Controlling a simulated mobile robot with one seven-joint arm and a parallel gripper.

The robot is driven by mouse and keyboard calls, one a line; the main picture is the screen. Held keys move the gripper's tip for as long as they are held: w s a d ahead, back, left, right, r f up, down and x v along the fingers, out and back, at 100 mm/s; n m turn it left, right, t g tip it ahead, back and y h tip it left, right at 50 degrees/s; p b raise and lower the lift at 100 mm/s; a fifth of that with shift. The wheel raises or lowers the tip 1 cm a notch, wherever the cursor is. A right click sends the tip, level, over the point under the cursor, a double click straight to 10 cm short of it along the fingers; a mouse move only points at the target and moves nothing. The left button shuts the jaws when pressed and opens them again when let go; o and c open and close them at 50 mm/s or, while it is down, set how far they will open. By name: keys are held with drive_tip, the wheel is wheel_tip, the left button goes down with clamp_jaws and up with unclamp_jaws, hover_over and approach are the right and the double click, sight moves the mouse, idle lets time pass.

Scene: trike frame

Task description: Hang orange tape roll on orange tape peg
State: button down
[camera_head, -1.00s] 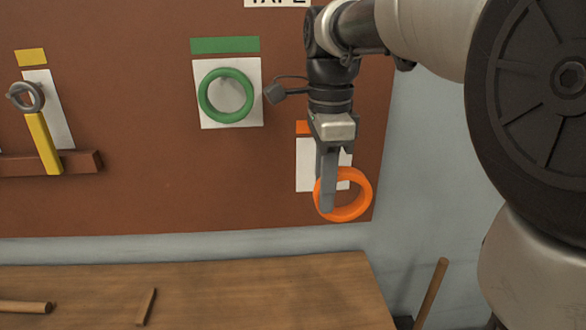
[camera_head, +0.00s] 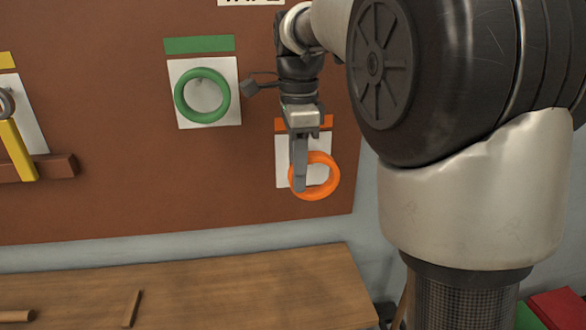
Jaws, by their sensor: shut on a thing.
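The orange tape roll (camera_head: 325,188) is an upright ring in front of the lower part of a white panel (camera_head: 283,150) under an orange label (camera_head: 326,123) on the brown board. My gripper (camera_head: 299,185) points down and is shut on the left side of the roll's ring. I cannot tell how far the roll is from the board. The orange tape peg does not show; my gripper and the roll cover part of the panel.
A green tape roll (camera_head: 180,98) hangs on a white panel under a green label (camera_head: 200,44) to the left. A wooden bench (camera_head: 240,285) stands below, with loose sticks (camera_head: 132,308) on it. A yellow-handled tool (camera_head: 18,150) is at the far left.

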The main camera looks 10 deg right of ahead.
drive_tip(key=w+p, duration=0.2)
drive_tip(key=w, duration=0.2)
drive_tip(key=shift+w+p, duration=0.35)
drive_tip(key=shift+p, duration=0.05)
